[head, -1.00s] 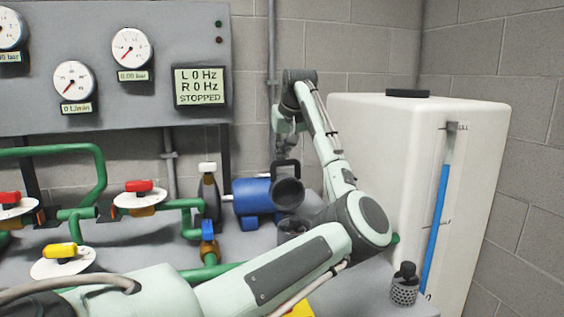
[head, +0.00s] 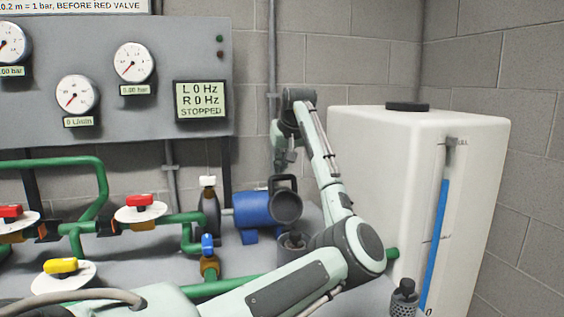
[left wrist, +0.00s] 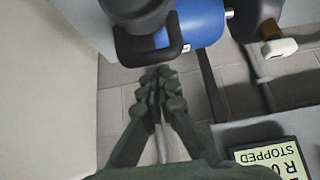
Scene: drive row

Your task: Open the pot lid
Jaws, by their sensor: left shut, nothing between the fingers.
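The pot (head: 292,246) is a dark cylinder in front of the blue pump motor in the head view. Its dark round lid (head: 287,207) stands tilted up above it, face toward the head camera, with a black loop handle (head: 284,181) at the top. The lid (left wrist: 137,8) and its handle (left wrist: 150,52) also show in the left wrist view. My left gripper (head: 282,166) is shut and empty, pointing down just behind the handle. In the left wrist view its fingertips (left wrist: 158,74) are together, close to the handle; contact cannot be told. My right gripper is not in view.
Green pipes with a blue valve (head: 208,244) are to the left. A white tank (head: 385,170) stands right. A perforated basket (head: 404,300) sits at lower right.

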